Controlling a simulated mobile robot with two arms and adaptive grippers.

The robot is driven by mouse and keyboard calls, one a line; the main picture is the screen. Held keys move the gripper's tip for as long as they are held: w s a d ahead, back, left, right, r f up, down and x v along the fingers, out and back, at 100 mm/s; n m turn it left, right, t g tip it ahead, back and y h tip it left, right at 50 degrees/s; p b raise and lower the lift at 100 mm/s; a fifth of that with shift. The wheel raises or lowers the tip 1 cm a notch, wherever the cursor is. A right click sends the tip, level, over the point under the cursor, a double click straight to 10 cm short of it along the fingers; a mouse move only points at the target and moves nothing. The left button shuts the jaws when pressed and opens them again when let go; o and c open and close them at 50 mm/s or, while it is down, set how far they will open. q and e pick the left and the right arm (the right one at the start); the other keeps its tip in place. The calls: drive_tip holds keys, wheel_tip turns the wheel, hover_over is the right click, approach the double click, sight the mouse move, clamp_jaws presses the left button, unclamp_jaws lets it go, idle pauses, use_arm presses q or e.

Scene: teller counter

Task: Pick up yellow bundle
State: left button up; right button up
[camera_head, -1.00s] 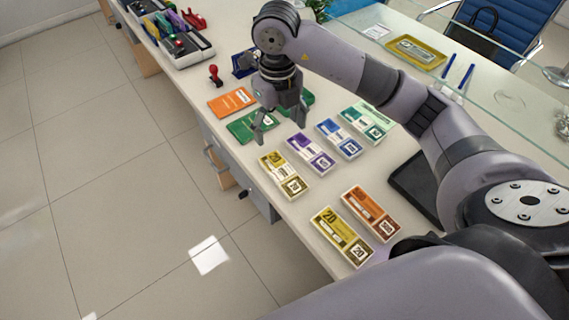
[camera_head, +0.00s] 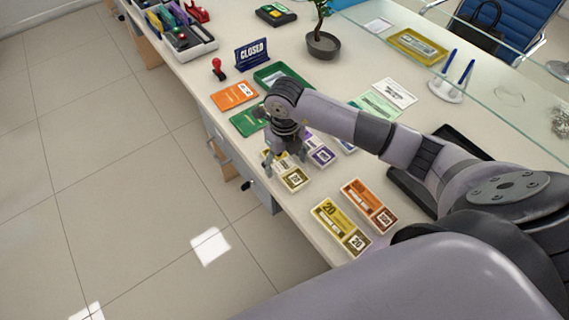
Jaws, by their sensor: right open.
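My right gripper (camera_head: 285,161) is open and points down at the far yellow bundle (camera_head: 294,180). Its fingers partly cover that bundle's far end; I cannot tell whether they touch it. A second yellow bundle (camera_head: 340,228), marked 20, lies nearer along the counter's front edge, clear of the gripper. My left gripper is not in view.
An orange bundle (camera_head: 369,206) lies beside the near yellow one. A purple bundle (camera_head: 321,153) lies just right of the gripper, and my arm mostly hides a blue one. Orange (camera_head: 234,95) and green (camera_head: 248,122) booklets, a red stamp (camera_head: 217,68) and a CLOSED sign (camera_head: 252,54) stand or lie beyond.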

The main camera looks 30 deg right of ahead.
drive_tip(key=shift+f, duration=0.2)
drive_tip(key=shift+c, duration=0.5)
drive_tip(key=c, duration=1.2)
